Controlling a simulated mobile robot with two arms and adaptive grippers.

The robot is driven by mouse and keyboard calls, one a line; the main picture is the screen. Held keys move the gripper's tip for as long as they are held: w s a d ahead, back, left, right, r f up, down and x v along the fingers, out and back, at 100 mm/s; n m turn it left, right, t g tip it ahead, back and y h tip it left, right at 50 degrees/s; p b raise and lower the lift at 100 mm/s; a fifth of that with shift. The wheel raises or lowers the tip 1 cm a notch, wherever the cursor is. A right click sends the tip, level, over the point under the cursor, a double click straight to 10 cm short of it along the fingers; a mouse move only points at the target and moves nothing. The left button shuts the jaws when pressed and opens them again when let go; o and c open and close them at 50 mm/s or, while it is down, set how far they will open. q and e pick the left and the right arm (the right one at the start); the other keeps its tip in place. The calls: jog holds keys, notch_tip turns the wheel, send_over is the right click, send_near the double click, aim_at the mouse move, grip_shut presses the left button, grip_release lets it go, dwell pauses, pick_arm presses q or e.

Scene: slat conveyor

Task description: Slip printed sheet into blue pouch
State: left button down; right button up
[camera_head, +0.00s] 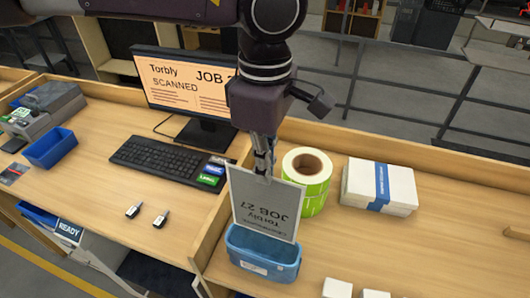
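The printed sheet (265,208), grey-white with upside-down "JOB 27" and "Torbly" text, hangs nearly upright with a slight tilt. My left gripper (263,174) is shut on its top edge. The blue pouch (265,272), an open-topped holder with a white label, stands directly below on the right-hand desk section. The sheet's lower edge overlaps the pouch's opening in the picture. I cannot tell how deep it sits inside. My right gripper is not in view.
A green label roll (307,184) and a white box stack with a blue band (379,187) stand close right of the sheet. A wooden divider (215,228), keyboard (160,158) and monitor (187,84) lie left. White blocks (337,288) sit at the front. Desk at right is clear.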

aim_at(265, 199)
pick_arm(q)
notch_tip(265, 199, down, 4)
jog(key=b, duration=0.3)
jog(key=shift+f, duration=0.2)
jog(key=shift+s+f+b, duration=0.1)
jog(key=shift+f+b, duration=0.2)
jog(key=shift+b, duration=0.25)
jog(key=shift+s+f+b, duration=0.1)
jog(key=shift+f+b, duration=1.1)
jog(key=shift+f, duration=0.1)
jog(key=shift+f+b, duration=0.35)
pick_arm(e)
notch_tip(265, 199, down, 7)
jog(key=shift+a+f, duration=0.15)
